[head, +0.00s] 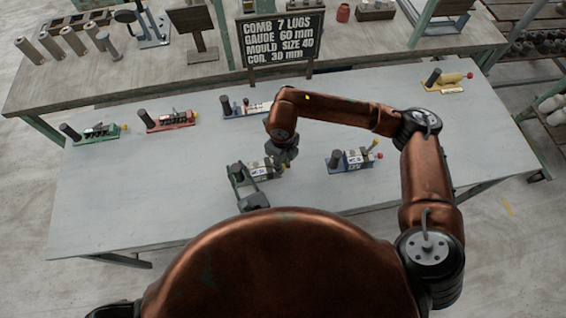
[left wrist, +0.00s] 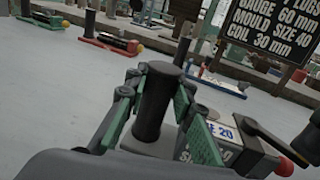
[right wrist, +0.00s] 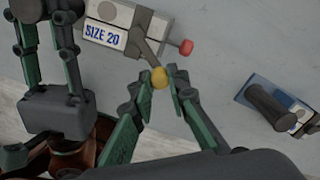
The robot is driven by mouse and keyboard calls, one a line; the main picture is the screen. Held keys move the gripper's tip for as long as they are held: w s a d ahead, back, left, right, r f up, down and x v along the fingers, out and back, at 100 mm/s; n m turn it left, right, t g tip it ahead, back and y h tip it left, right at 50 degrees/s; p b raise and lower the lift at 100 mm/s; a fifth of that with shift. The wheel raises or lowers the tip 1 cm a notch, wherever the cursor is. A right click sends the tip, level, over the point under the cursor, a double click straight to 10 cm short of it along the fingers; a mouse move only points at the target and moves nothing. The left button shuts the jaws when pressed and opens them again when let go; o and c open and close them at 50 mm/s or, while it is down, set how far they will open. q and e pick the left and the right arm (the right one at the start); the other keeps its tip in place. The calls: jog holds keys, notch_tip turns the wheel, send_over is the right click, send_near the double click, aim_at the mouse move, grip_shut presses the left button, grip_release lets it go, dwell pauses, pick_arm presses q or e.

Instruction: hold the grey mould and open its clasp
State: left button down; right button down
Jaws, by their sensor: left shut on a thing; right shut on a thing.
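The grey mould (head: 262,170) stands on the table in front of me, its label reading SIZE 20 in the right wrist view (right wrist: 110,38). My left gripper (head: 243,180) is shut around its dark upright handle (left wrist: 156,105). The mould's dark clasp lever (right wrist: 148,53) slants out from the body and ends in a yellow knob (right wrist: 159,78). My right gripper (right wrist: 160,82) is shut on that knob. A red ball (right wrist: 186,47) sits on a short rod at the mould's end. I cannot tell how far the clasp is open.
A blue-based mould (head: 352,160) stands close on the right. Green (head: 95,132), red (head: 168,122), another blue (head: 245,108) and yellow (head: 448,82) moulds stand further out. A lettered board (head: 281,40) is behind. The table's left front is clear.

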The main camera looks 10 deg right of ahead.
pick_arm(q)
jog(key=shift+a+f, duration=0.1)
jog(key=shift+f, duration=0.15)
pick_arm(e)
jog(key=c, duration=1.8)
grip_release()
jog(key=shift+c, duration=0.2)
notch_tip(320, 180, up, 12)
pick_arm(q)
jog(key=c, duration=2)
grip_release()
jog(key=o, duration=0.4)
jog(key=shift+r, duration=0.15)
